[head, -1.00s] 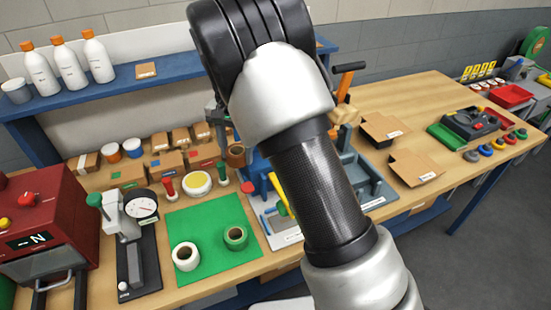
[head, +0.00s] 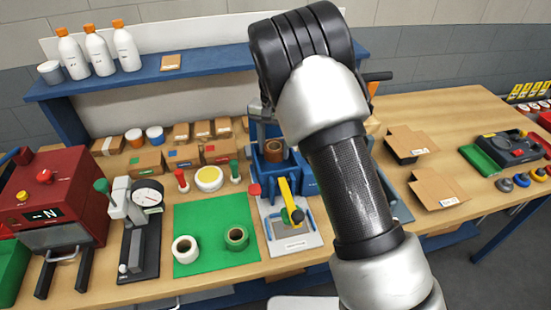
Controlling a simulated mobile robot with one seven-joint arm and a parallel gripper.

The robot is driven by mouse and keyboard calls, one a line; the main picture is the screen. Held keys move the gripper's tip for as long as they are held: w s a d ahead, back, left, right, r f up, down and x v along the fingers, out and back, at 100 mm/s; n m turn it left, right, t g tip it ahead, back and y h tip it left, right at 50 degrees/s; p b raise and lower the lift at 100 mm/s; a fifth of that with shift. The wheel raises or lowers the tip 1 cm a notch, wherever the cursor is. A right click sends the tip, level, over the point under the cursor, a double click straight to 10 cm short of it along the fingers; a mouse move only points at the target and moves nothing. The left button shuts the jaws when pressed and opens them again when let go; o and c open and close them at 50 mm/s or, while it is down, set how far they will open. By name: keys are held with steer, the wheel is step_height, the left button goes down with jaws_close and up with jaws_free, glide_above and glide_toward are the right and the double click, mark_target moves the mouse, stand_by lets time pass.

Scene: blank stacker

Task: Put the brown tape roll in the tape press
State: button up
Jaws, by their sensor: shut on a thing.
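The brown tape roll (head: 274,151) shows upright on its axis, with its hole facing up, over the blue body of the tape press (head: 265,178). My gripper (head: 268,138) is partly hidden behind my own arm. It is shut on the brown roll. I cannot tell whether the roll touches the press or hangs just above it. The press has a yellow lever with a dark knob and a pale base plate in front.
A green mat (head: 212,215) left of the press carries a white roll (head: 186,249) and a green roll (head: 236,238). A dial gauge stand (head: 140,225) and a red machine (head: 55,200) stand further left. Boxes line the back. Open cartons (head: 437,188) lie at right.

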mark_target(275, 167)
steer(key=shift+f, duration=2.25)
steer(key=shift+f, duration=0.2)
steer(key=o, duration=0.8)
